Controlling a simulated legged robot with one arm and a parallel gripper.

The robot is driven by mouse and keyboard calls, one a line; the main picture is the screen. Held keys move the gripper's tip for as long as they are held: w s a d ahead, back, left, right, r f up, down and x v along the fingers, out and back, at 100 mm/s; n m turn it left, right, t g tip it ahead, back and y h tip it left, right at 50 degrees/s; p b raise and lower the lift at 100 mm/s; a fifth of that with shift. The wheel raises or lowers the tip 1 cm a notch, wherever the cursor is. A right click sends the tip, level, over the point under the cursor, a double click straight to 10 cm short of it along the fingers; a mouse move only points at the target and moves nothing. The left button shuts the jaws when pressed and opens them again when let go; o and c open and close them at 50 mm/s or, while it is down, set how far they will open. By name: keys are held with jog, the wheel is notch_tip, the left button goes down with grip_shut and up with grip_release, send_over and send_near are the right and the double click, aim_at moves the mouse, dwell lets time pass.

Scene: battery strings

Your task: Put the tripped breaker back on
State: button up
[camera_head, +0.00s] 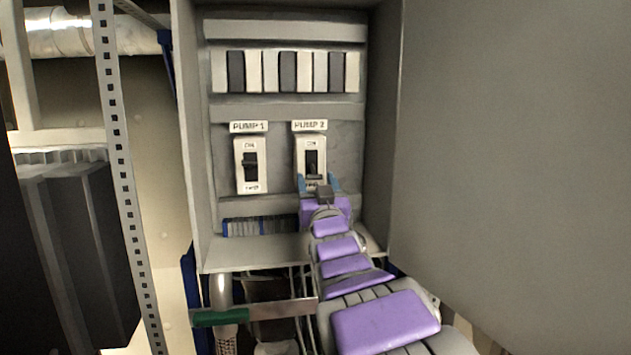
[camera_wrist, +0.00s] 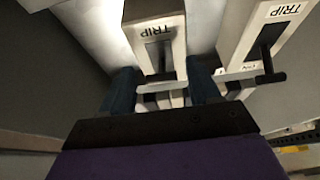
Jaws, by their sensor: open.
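The PUMP 1 breaker (camera_head: 250,178) is on the left in the panel, with a dark handle in its slot. The PUMP 2 breaker (camera_head: 311,143) is on the right; its dark handle seems to sit lower in the slot, but its exact position is hard to tell. My gripper (camera_head: 317,184) is open in front of the lower end of PUMP 2. In the wrist view, which is upside down, the blue fingers stand either side of the PUMP 2 breaker (camera_wrist: 156,22), with its handle between them. The PUMP 1 handle (camera_wrist: 270,77) is outside them, to the right.
The grey cabinet (camera_head: 187,150) has side walls around the panel, and its open door (camera_head: 510,150) fills the right. A row of dark and light modules (camera_head: 285,72) is above the breakers. A green-handled tool (camera_head: 222,317) is below the cabinet.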

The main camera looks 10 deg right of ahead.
aim_at(312, 165)
jog(key=shift+w+a+r, duration=0.15)
jog(key=shift+w+r, duration=0.2)
jog(key=shift+w, duration=0.2)
jog(key=c, duration=1)
jog(key=shift+r, duration=0.1)
jog(key=shift+o, duration=0.2)
jog(key=r+g+p, duration=0.1)
jog(key=g+p, duration=0.1)
jog(key=r+g+p, duration=0.1)
jog(key=g+p, duration=0.1)
jog(key=p, duration=0.1)
jog(key=shift+s+r, duration=0.2)
jog(key=shift+s, duration=0.1)
jog(key=g+p, duration=0.1)
jog(key=r+g+p, duration=0.1)
jog(key=g+p, duration=0.3)
jog(key=shift+w+r, duration=0.15)
jog(key=shift+r, duration=0.25)
jog(key=shift+g+p, duration=0.4)
jog(key=shift+p, duration=0.3)
